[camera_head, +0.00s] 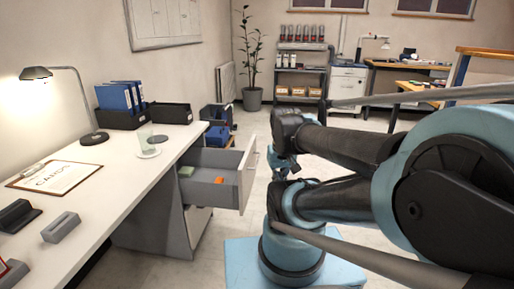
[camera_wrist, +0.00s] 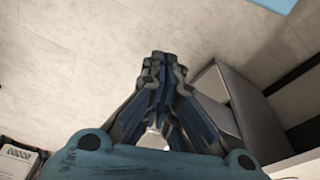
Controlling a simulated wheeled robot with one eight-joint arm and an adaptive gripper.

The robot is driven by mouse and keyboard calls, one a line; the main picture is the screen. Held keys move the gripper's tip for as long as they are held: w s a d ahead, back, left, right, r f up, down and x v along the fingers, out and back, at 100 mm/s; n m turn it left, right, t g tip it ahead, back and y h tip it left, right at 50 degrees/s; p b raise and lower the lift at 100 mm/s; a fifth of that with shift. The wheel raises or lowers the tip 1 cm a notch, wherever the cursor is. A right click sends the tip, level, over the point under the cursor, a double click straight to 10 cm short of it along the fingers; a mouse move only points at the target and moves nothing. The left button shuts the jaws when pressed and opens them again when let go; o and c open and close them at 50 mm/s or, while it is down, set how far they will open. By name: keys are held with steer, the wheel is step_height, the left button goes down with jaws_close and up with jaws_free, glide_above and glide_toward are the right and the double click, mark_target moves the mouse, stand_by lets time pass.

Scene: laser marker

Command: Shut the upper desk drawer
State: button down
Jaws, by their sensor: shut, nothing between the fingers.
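The upper desk drawer (camera_head: 232,194) is pulled out from the desk's right side. Its pale front panel (camera_head: 249,172) faces right, toward my arm. A small orange item and a green item lie inside it. My gripper (camera_head: 281,172) is just to the right of the drawer front in the head view, with a visible gap between them; my arm partly hides it. In the wrist view my gripper (camera_wrist: 163,62) has its fingers together and empty. A grey drawer-like box (camera_wrist: 252,112) stands to its right there, apart from the fingertips.
A lower drawer front (camera_head: 198,222) sits beneath the open drawer.

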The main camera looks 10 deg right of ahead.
steer(key=shift+w, duration=0.2)
steer(key=w+r+m+y, duration=0.25)
steer(key=w+m, duration=0.35)
steer(key=w, duration=0.3)
steer(key=w+r+m+y, duration=0.2)
steer(key=w+r+m, duration=0.25)
steer(key=w, duration=0.45)
steer(key=w+d+f+m+y, duration=0.2)
steer(key=w+d+f+m, duration=0.3)
steer(key=w, duration=0.4)
steer(key=w+d+f+m+y, duration=0.2)
steer(key=w+d+m, duration=0.35)
steer(key=w, duration=0.45)
steer(key=shift+m+t, duration=0.3)
steer(key=shift+m, duration=0.1)
steer(key=shift+w+a+r+x, duration=0.1)
steer(key=shift+a+r+x, duration=0.25)
steer(key=shift+x, duration=1.8)
steer(key=shift+w+a+r+x, duration=0.1)
steer(key=shift+a+r+x, duration=0.25)
steer(key=shift+x, duration=1.85)
steer(key=shift+a+r+x, duration=0.3)
steer(key=shift+x, duration=1.85)
